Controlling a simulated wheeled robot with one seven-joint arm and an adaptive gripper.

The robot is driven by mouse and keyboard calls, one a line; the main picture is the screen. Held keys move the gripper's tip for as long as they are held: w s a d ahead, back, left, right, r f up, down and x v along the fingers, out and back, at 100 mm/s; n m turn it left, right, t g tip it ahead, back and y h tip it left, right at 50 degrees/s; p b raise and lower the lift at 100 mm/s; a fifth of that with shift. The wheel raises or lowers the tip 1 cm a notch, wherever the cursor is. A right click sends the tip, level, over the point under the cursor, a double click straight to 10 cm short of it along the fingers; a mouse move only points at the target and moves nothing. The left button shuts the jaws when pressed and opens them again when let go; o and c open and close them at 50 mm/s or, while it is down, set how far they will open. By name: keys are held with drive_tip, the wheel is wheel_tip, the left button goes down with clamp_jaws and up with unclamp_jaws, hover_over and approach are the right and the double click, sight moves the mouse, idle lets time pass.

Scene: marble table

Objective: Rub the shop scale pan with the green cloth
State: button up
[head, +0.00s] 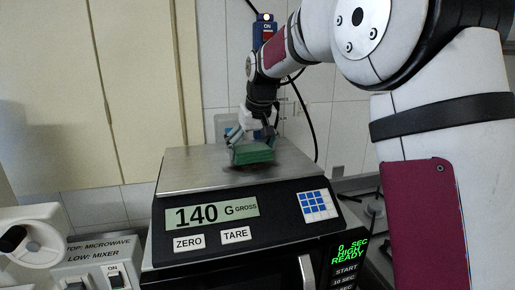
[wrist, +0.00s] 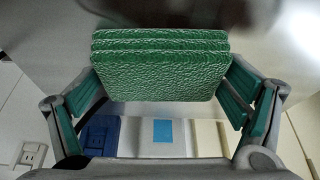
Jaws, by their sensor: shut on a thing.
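The green cloth (head: 253,153) is a small folded block at my gripper's fingertips, over the scale pan. In the wrist view the cloth (wrist: 160,65) sits between the two fingers of my gripper (wrist: 160,92), which is shut on it. My gripper (head: 252,140) points down at the back middle of the pan. The shop scale pan (head: 190,172) is a flat grey metal plate on a black scale. The cloth appears at or just above the pan; a dark patch, shadow or stain, lies below it. The scale display (head: 212,213) reads 140 G gross.
The scale stands on a black microwave (head: 345,262). A white mixer (head: 30,240) and a switch box (head: 95,272) stand at the lower left. A cream cabinet (head: 95,90) and a tiled wall (head: 330,115) are behind. The left part of the pan is clear.

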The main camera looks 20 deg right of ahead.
sight(236, 149)
drive_tip(key=shift+a, duration=0.55)
drive_tip(key=shift+s+p, duration=1.15)
drive_tip(key=shift+s, duration=0.6)
drive_tip(key=shift+s+f+p, duration=0.15)
drive_tip(key=shift+s+p, duration=0.45)
drive_tip(key=shift+s, duration=0.35)
drive_tip(key=shift+s+f+p, duration=0.1)
drive_tip(key=shift+s+p, duration=0.45)
drive_tip(key=shift+s, duration=0.35)
drive_tip(key=shift+s+r+p, duration=0.15)
drive_tip(key=shift+s+p, duration=0.85)
drive_tip(key=shift+s, duration=0.55)
drive_tip(key=shift+w+a, duration=0.1)
drive_tip(key=shift+a, duration=1.5)
drive_tip(key=shift+w+r+b, duration=0.1)
drive_tip(key=shift+w+b, duration=1.1)
drive_tip(key=shift+w, duration=0.85)
drive_tip(key=shift+w+b, duration=0.7)
drive_tip(key=shift+w, duration=0.35)
drive_tip(key=shift+w+b, duration=1.25)
drive_tip(key=shift+w, duration=0.7)
